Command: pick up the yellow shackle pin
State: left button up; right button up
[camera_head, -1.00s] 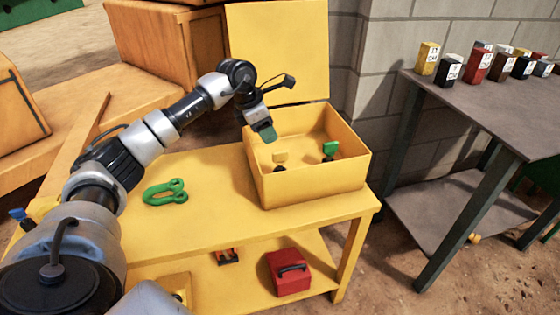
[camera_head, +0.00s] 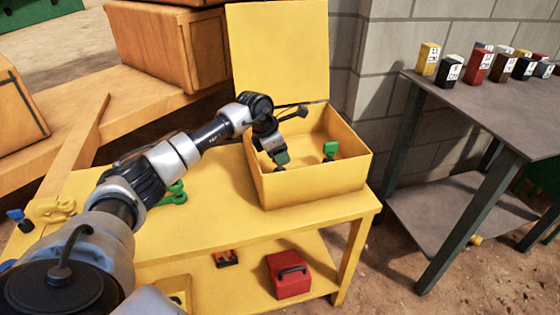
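My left gripper (camera_head: 280,157) points down inside the open yellow box (camera_head: 315,187), over its left part. The spot where the yellow shackle pin stood is covered by the gripper, so the pin's yellow head does not show. Whether the fingers are around it or apart from it cannot be told, nor whether they are open. A green-headed pin (camera_head: 330,149) stands in the box to the right of the gripper. My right gripper is not in view.
The box's raised lid (camera_head: 278,50) stands behind. A green shackle (camera_head: 174,193) lies on the yellow table (camera_head: 225,225), partly behind my arm. A yellow shackle (camera_head: 52,209) and a blue-headed pin (camera_head: 19,219) are at far left. A red case (camera_head: 289,275) sits below.

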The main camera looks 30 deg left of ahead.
pick_arm(q)
grip_shut()
